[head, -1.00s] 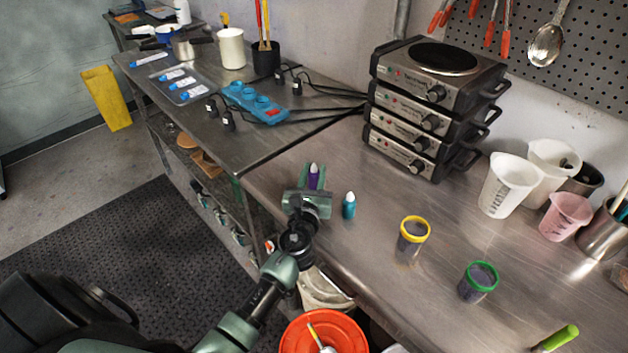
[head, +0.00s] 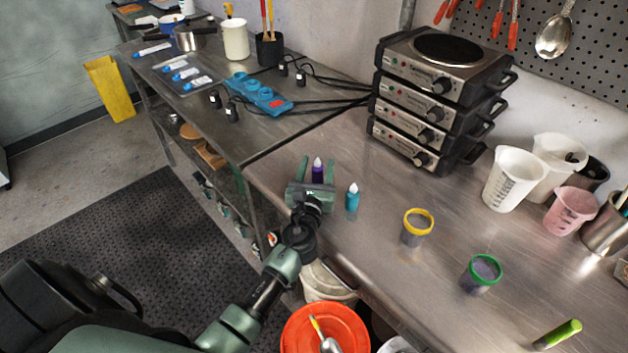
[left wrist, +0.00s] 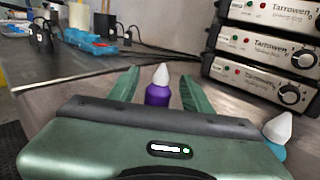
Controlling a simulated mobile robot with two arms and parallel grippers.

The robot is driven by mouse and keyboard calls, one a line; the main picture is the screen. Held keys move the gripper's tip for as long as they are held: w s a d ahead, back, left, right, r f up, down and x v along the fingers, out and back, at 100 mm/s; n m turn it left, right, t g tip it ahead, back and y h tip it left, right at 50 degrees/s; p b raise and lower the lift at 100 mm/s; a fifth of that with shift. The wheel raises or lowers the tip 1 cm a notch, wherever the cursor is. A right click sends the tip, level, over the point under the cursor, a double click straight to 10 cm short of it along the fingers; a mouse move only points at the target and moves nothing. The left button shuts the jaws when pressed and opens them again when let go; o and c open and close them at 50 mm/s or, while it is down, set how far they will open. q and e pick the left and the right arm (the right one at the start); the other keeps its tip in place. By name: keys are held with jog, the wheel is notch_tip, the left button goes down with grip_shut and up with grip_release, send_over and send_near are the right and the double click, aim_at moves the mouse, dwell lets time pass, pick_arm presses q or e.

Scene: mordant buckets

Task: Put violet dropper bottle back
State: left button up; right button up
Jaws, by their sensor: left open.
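The violet dropper bottle (head: 318,173) stands upright on the metal table, with a white tip. My left gripper (head: 317,167) is open, with one green finger on each side of the bottle. In the left wrist view the violet bottle (left wrist: 158,94) shows between the two spread fingers (left wrist: 158,88), with gaps beside it; its lower part is hidden by the gripper body. A teal dropper bottle (head: 352,199) stands just right of the gripper and also shows at the right edge of the left wrist view (left wrist: 279,133). My right gripper is not in view.
A blue holder with round wells (head: 258,97) stands on the farther table. Stacked hot plates (head: 440,95) stand behind the gripper to the right. Yellow-rimmed (head: 417,228) and green-rimmed (head: 481,274) cups stand to the right. An orange bucket (head: 325,330) is below the table's front edge.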

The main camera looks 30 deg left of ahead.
pick_arm(q)
jog(key=v, duration=0.5)
jog(key=b+v, duration=0.1)
jog(key=v, duration=0.4)
jog(key=shift+s+d+f, duration=0.1)
jog(key=shift+f, duration=0.1)
jog(key=shift+v, duration=0.8)
jog(key=shift+r, duration=0.15)
